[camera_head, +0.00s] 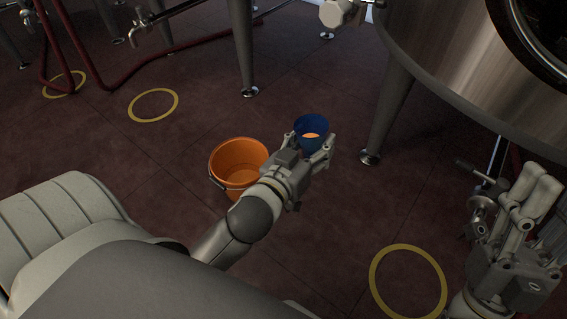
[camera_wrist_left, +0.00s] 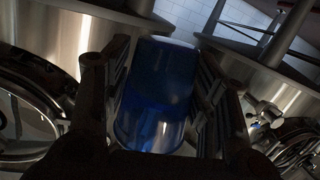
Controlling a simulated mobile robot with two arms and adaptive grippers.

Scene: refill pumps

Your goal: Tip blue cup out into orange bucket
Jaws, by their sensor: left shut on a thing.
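The blue cup (camera_head: 311,122) is held by my left gripper (camera_head: 317,150), which is shut on it. The cup is roughly upright, its open mouth facing up, with something pale orange inside. The cup also fills the middle of the left wrist view (camera_wrist_left: 157,95), between the two fingers. The orange bucket (camera_head: 225,158) stands upright on the floor, left of the cup in the head view. My left wrist partly covers its right side. The cup's mouth is not over the bucket. My right gripper (camera_head: 538,192) is at the right edge, away from both; its finger gap is unclear.
A large steel tank (camera_head: 450,65) on legs stands at the upper right, one leg (camera_head: 390,110) near the cup. Yellow rings (camera_head: 408,282) mark the dark red tiled floor. A red hose (camera_head: 150,55) runs along the back left. Floor around the bucket is clear.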

